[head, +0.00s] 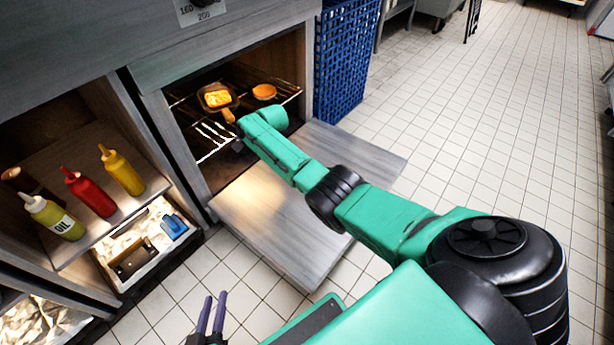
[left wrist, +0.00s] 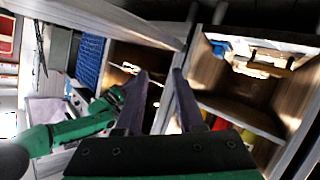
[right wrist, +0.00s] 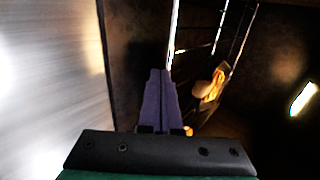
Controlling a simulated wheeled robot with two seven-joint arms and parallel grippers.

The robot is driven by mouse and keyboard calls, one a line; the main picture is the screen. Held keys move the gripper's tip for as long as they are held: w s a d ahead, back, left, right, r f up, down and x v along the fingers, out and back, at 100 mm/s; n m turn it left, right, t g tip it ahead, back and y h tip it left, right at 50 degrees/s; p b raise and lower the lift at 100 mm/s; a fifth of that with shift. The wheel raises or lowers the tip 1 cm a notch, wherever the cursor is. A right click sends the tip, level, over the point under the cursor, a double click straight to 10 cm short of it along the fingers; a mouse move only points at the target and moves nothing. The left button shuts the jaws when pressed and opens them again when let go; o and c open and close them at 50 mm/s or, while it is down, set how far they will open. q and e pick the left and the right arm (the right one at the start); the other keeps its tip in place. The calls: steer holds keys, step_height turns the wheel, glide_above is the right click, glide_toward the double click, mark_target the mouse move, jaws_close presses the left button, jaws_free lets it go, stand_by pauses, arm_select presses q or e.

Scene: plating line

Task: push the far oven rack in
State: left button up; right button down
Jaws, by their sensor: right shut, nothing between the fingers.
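The oven (head: 225,75) stands open with its door (head: 285,215) folded down. The rack's bars also show in the right wrist view (right wrist: 173,35). My right arm reaches over the door to the oven mouth. My right gripper (right wrist: 160,73) is shut and empty, its fingertips close to a rack bar; contact cannot be told. In the head view my wrist mostly hides it. My left gripper (head: 213,305) is open and empty, low in front of the cabinets.
Left of the oven, a shelf holds red (head: 90,193), yellow (head: 122,170) and oil (head: 54,217) bottles. A blue crate stack (head: 343,60) stands right of the oven. The tiled floor (head: 480,130) at right is clear.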

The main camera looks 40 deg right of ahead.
arm_select(q)
steer(key=w+r+t+b, duration=0.1)
steer(key=w+r+t, duration=0.3)
steer(key=w+r, duration=0.5)
steer(key=shift+a+r+m+h, duration=0.25)
steer(key=shift+r+m+h, duration=0.05)
steer(key=shift+r, duration=0.85)
arm_select(e)
steer(key=shift+w+a+r, duration=0.2)
steer(key=shift+w, duration=0.4)
arm_select(q)
steer(key=shift+s, duration=0.1)
